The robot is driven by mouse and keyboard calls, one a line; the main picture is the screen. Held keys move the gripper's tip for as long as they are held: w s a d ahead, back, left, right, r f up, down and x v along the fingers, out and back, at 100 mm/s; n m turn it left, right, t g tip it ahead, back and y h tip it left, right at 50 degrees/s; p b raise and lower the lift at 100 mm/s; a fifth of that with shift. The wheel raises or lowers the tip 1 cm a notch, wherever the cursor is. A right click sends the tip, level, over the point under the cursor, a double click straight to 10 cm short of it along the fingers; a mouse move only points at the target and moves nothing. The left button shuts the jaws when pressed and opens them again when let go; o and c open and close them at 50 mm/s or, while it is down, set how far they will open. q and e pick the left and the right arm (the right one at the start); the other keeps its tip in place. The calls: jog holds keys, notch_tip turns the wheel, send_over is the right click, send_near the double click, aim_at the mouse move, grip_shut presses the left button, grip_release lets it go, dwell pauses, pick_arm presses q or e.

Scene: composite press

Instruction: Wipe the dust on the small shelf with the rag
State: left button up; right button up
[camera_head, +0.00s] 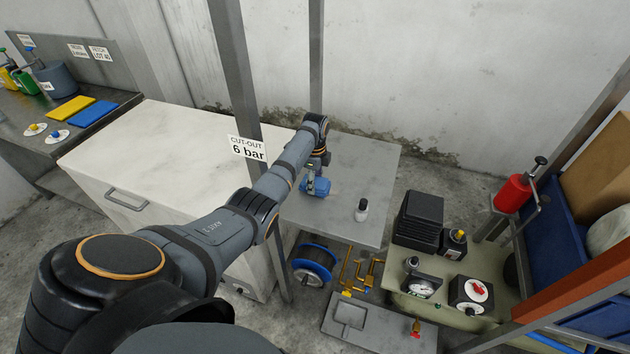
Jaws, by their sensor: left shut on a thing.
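The small shelf (358,165) is a grey metal plate right of the white cabinet, in the middle of the head view. My left arm reaches over it from the left. My left gripper (315,174) points down at the shelf's left part and is shut on a blue rag (317,188). The rag is at the shelf surface; whether it presses on it I cannot tell. My arm and gripper hide part of the shelf behind them. Dust is too faint to make out clearly. My right gripper is not in view.
An upright post (236,90) with a sign stands by the shelf's left side. A black motor (418,220) and gauges are close to the right. The shelf's back right is clear.

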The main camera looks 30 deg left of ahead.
aim_at(345, 198)
pick_arm(q)
jog(key=shift+f, duration=0.55)
jog(key=shift+d, duration=0.15)
jog(key=shift+w+d+r, duration=0.1)
jog(key=shift+w+d, duration=0.05)
jog(key=shift+d, duration=0.4)
jog(key=shift+w+d, duration=0.15)
jog(key=shift+d, duration=0.35)
jog(key=shift+w+d, duration=0.2)
jog(key=shift+d, duration=0.65)
jog(key=shift+w+d, duration=0.15)
jog(key=shift+d, duration=0.75)
jog(key=shift+w+d, duration=0.2)
jog(key=shift+d, duration=0.65)
jog(key=shift+w+d, duration=0.2)
jog(key=shift+d, duration=0.55)
jog(key=shift+w+d, duration=0.2)
jog(key=shift+d, duration=0.55)
jog(key=shift+p, duration=0.4)
